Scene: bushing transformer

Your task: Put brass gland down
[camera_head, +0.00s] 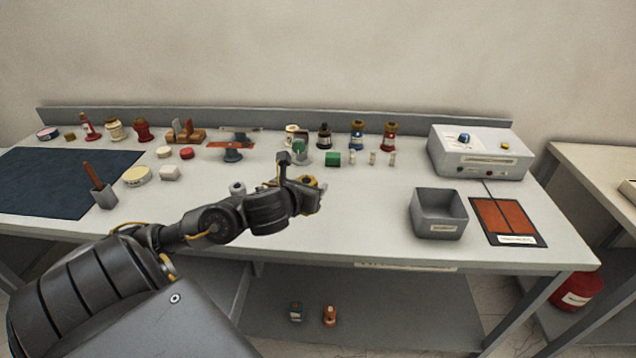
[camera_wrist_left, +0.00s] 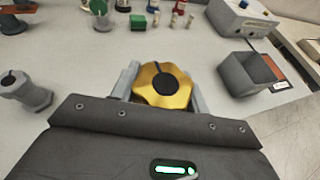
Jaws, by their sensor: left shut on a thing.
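The brass gland (camera_wrist_left: 161,85) is a gold, lobed nut with a dark round centre. In the left wrist view it sits between the two grey fingers of my left gripper (camera_wrist_left: 163,92), which is shut on it. In the head view my left gripper (camera_head: 312,190) is over the front middle of the bench, and the brass gland (camera_head: 308,181) shows as a small yellow patch, mostly hidden by the gripper. I cannot tell whether the gland touches the bench top. My right gripper is not in view.
A grey open bin (camera_head: 438,228) stands to the right, beside an orange-brown pad (camera_head: 503,217). A white test box (camera_head: 480,152) is behind them. A grey fitting (camera_wrist_left: 26,92) stands left of the gripper. Several bushings line the back. The bench (camera_head: 365,215) between gripper and bin is clear.

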